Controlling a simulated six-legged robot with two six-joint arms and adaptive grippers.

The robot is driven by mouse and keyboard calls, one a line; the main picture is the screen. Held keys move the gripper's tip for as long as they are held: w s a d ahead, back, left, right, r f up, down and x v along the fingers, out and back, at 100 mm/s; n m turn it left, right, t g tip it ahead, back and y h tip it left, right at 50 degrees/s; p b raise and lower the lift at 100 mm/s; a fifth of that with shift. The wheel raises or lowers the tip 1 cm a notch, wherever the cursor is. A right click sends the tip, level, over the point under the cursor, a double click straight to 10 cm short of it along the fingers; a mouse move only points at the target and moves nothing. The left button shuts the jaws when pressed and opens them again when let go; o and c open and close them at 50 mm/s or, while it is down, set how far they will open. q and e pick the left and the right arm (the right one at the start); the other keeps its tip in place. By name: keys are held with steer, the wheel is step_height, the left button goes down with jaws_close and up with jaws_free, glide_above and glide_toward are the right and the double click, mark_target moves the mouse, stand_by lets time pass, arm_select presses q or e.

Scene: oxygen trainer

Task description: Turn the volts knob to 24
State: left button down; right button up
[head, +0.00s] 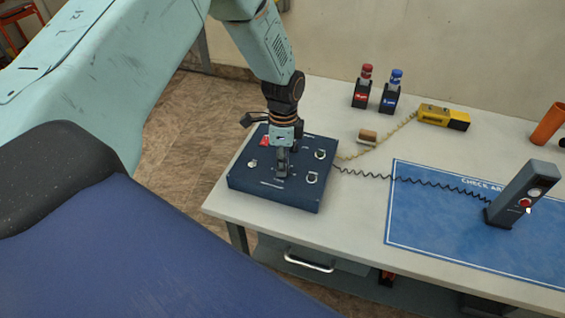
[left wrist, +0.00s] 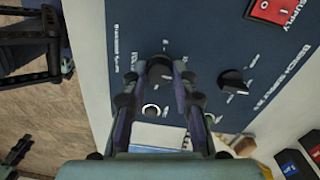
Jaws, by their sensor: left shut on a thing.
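The dark blue supply box (head: 262,192) sits at the left end of the bench. My left gripper (head: 281,174) points down onto the middle of its top panel. In the left wrist view its two fingers (left wrist: 170,92) are shut on a round dark knob (left wrist: 160,70). In the head view the gripper hides most of this knob. I cannot read its scale or pointer, nor tell whether it is marked volts. Another black knob (left wrist: 234,82) with a white pointer line stands beside it, apart from the fingers. My right gripper is not in view.
A red switch (head: 265,141) and other knobs (head: 321,154) are close around the gripper. A coiled cord (head: 420,180) runs to a grey upright unit (head: 522,193) on a blue mat (head: 430,240). Two small bottles and a yellow device (head: 440,116) stand farther back.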

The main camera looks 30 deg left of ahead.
arm_select(q)
steer(key=m, duration=0.5)
steer(key=shift+m, duration=0.3)
stand_by(0.5)
steer(key=c, duration=1.1)
jaws_free()
steer(key=shift+o, duration=0.2)
step_height(320, 180, up, 12)
steer(key=shift+w, duration=0.25)
